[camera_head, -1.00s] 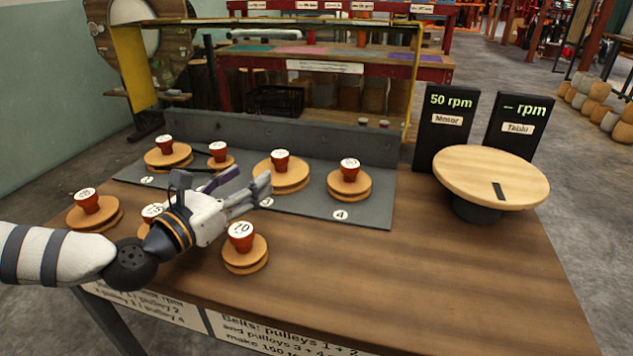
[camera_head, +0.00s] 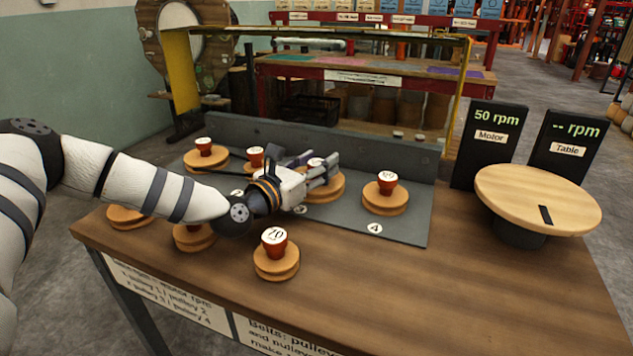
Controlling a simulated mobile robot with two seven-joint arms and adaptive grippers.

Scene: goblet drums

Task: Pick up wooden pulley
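Several wooden pulleys with red knobs and white number caps are in the head view. One large pulley (camera_head: 331,191) sits on the grey board, its knob partly hidden by my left gripper (camera_head: 318,167). The gripper's fingers look spread, one on each side of that knob; contact is unclear. A pulley (camera_head: 385,202) stands to its right. Two more (camera_head: 205,160) are at the board's left. In front on the table are a pulley marked 70 (camera_head: 276,266), one partly behind my arm (camera_head: 194,240), and one farther left (camera_head: 129,216). My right gripper is out of view.
A round wooden turntable (camera_head: 535,200) stands at the table's right, before two black rpm signs (camera_head: 488,148). A grey upright panel (camera_head: 385,155) and a yellow frame (camera_head: 181,75) stand behind the board. The table's front right is clear.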

